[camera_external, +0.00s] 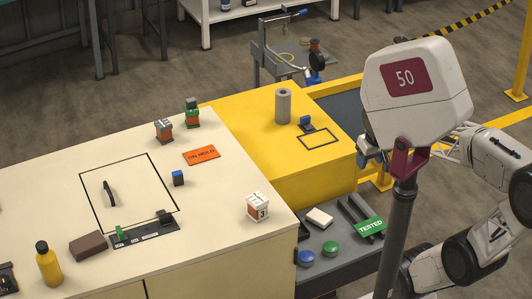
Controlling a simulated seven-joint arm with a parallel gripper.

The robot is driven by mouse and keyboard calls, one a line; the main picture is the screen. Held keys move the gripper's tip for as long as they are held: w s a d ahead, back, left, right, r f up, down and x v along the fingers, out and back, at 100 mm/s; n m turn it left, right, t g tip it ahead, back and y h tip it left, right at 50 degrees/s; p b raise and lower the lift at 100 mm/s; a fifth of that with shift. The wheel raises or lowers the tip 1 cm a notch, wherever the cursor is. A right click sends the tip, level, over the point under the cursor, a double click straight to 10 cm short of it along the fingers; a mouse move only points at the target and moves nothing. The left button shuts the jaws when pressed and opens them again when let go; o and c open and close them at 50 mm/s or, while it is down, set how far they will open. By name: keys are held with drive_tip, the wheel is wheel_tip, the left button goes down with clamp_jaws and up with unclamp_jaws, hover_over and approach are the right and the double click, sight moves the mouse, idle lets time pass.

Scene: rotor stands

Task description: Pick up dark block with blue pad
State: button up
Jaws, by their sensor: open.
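A small dark block with a blue pad (178,178) stands on the cream worktop, just right of the black outlined square. A second dark block with a blue pad (306,123) stands on the yellow top, just behind a small black outlined rectangle. My gripper (372,158) is at the right, beside the yellow top's right edge, partly hidden by my arm. It is open and apart from both blocks; no object shows between its fingers.
A grey cylinder (283,106) stands on the yellow top. The cream worktop holds a white numbered block (258,206), an orange card (201,155), a dark rack (146,232), a brown block (88,246) and a yellow bottle (48,265). A lower grey shelf (345,258) holds buttons.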

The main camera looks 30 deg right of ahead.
drive_tip(key=w+a+f+m+g+y, duration=0.3)
drive_tip(key=w+a+m+y, duration=0.5)
drive_tip(key=w+a, duration=1.15)
drive_tip(key=m+t+y, duration=0.1)
drive_tip(key=m+y, duration=0.5)
drive_tip(key=m, duration=0.5)
approach(177, 173)
drive_tip(key=shift+a+f, duration=0.7)
drive_tip(key=shift+a, duration=0.25)
drive_tip(key=shift+x, duration=1.3)
drive_tip(key=shift+x, duration=2.65)
drive_tip(key=shift+w, duration=0.1)
